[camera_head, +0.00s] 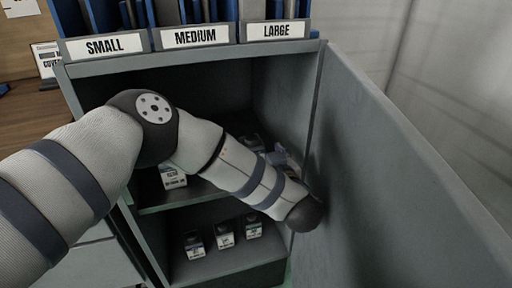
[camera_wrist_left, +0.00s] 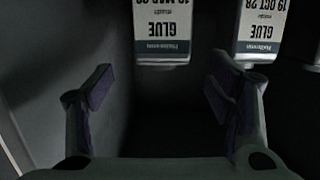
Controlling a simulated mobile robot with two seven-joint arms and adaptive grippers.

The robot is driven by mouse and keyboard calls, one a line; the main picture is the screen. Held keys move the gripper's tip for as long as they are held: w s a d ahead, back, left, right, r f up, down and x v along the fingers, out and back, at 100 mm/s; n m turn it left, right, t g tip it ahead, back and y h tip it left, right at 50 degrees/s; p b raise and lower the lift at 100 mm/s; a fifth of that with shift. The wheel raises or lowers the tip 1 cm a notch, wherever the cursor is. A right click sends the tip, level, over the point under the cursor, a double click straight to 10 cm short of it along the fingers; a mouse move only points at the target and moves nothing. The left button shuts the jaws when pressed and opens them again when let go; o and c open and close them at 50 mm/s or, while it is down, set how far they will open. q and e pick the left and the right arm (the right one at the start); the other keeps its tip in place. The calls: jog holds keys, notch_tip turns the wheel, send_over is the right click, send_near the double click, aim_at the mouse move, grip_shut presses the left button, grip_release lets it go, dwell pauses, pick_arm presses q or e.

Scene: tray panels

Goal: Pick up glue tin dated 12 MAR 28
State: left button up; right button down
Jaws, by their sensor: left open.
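In the left wrist view, two white glue tins hang upside down in the picture at the top edge. The middle glue tin (camera_wrist_left: 162,30) has a date with MAR in it, cut by the frame edge, so I cannot read it fully. The right glue tin (camera_wrist_left: 261,30) shows an OCT date. My left gripper (camera_wrist_left: 160,95) is open and empty, its fingers apart with the MAR tin ahead, between them in the picture. In the head view my left arm reaches into the cabinet and mostly hides this gripper. My right gripper is not in view.
The grey cabinet (camera_head: 195,68) has a tall side panel (camera_head: 395,170) close to my arm on the right. A white tin (camera_head: 172,177) stands on the upper shelf, left of my forearm. Several tins, including one (camera_head: 225,235), stand on the lower shelf. Size-labelled bins (camera_head: 195,37) sit on top.

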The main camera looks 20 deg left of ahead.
aim_at(251, 144)
pick_arm(q)
jog(key=x, duration=0.3)
jog(key=f+b+x, duration=0.1)
jog(key=x, duration=0.2)
jog(key=shift+s, duration=0.25)
jog(key=shift+w+a, duration=0.3)
jog(key=shift+w, duration=0.15)
jog(key=shift+r, duration=0.1)
jog(key=c, duration=1.5)
